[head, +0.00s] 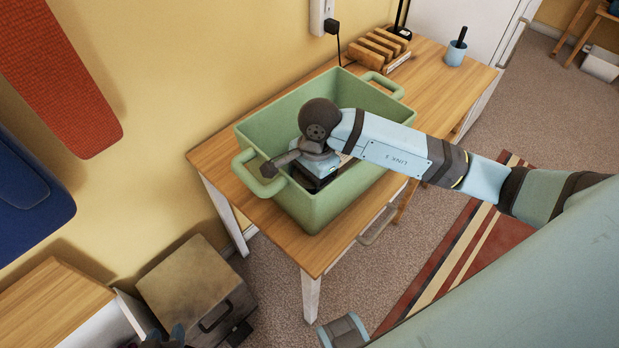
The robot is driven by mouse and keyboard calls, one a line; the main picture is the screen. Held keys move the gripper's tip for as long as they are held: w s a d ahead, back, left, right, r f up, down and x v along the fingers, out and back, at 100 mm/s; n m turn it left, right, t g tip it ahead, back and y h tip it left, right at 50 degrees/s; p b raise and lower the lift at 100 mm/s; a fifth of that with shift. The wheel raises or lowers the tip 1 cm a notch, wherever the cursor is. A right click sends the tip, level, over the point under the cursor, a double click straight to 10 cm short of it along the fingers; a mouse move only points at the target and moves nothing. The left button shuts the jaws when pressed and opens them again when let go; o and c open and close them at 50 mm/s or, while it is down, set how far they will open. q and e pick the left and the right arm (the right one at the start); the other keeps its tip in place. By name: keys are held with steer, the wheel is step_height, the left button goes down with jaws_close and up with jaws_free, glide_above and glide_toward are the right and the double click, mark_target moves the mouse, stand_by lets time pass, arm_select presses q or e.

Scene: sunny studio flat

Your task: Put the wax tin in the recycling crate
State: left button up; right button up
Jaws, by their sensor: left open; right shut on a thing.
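The green recycling crate (339,204) stands on the wooden table, open at the top, with a handle at each end. My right gripper (316,186) reaches down inside the crate, near its left end, below the rim. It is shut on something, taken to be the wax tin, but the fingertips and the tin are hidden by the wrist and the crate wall. My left gripper (165,339) shows only in part at the bottom edge, low on the left, away from the crate, and is open.
The wooden table (440,75) carries a wooden rack (378,50), a blue cup (456,52) and a black stand (402,25) behind the crate. A brown box (196,285) with a dark handle is at lower left. A striped rug (450,262) lies on the floor.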

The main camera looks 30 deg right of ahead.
arm_select(q)
steer(key=shift+a+f, duration=0.1)
arm_select(e)
steer(key=shift+f+b, duration=0.25)
steer(key=shift+b, duration=0.15)
steer(key=shift+f+b, duration=0.3)
steer(key=o, duration=0.8)
arm_select(q)
steer(key=shift+d, duration=0.35)
arm_select(e)
steer(key=shift+o, duration=0.7)
steer(key=shift+r, duration=0.1)
steer(key=shift+r+p, duration=0.25)
steer(key=shift+p, duration=0.15)
steer(key=r, duration=0.4)
steer(key=d+r, duration=0.1)
steer(key=r, duration=0.6)
steer(key=shift+w+d+r, duration=0.25)
steer(key=shift+d+r, duration=0.05)
steer(key=shift+r, duration=0.05)
arm_select(q)
steer(key=shift+a, duration=0.2)
arm_select(e)
steer(key=shift+r, duration=0.4)
